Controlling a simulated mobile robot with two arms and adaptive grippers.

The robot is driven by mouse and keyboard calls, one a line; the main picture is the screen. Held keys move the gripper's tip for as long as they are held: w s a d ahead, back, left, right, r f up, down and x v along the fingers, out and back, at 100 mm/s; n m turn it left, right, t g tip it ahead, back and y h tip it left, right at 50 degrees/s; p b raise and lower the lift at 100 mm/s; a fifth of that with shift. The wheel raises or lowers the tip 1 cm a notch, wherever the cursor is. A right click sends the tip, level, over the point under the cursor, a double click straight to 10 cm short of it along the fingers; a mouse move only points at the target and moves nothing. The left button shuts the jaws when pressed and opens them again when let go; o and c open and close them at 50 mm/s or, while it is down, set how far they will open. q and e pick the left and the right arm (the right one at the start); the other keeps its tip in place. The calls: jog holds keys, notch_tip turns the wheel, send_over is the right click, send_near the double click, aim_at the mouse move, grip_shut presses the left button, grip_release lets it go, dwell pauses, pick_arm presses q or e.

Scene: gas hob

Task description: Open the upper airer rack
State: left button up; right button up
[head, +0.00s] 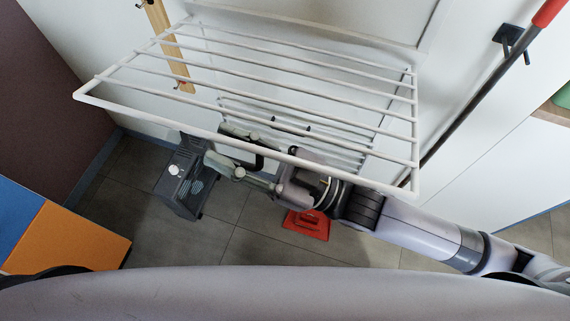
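The upper airer rack (255,66) is a white wire rack that stands out from the wall, its bars roughly level. Its front rail (165,118) runs across the middle of the view. My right gripper (223,147) is below the rack, behind and under the front rail in this view, with its fingers pointing left. Its two fingers are apart with nothing seen between them. The front rail crosses in front of part of the gripper. More white bars (345,150) show lower down against the wall, partly hidden by the upper rack and my arm. My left gripper is not in view.
A grey box (178,188) with a white round part stands on the tiled floor left of my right gripper. A red flat piece (307,224) lies below my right wrist. A red-handled pole (490,80) leans at the right. Blue and orange panels (70,240) are lower left.

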jog(key=v, duration=1)
jog(key=shift+d, duration=0.2)
jog(key=shift+f, duration=0.1)
pick_arm(q)
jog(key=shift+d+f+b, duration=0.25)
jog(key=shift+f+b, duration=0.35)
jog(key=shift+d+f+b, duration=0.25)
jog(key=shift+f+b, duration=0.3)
jog(key=shift+b, duration=0.05)
pick_arm(e)
jog(key=w+v, duration=0.2)
jog(key=v, duration=1.8)
jog(key=shift+d+r, duration=0.3)
jog(key=shift+d, duration=0.15)
jog(key=shift+w+a, duration=0.1)
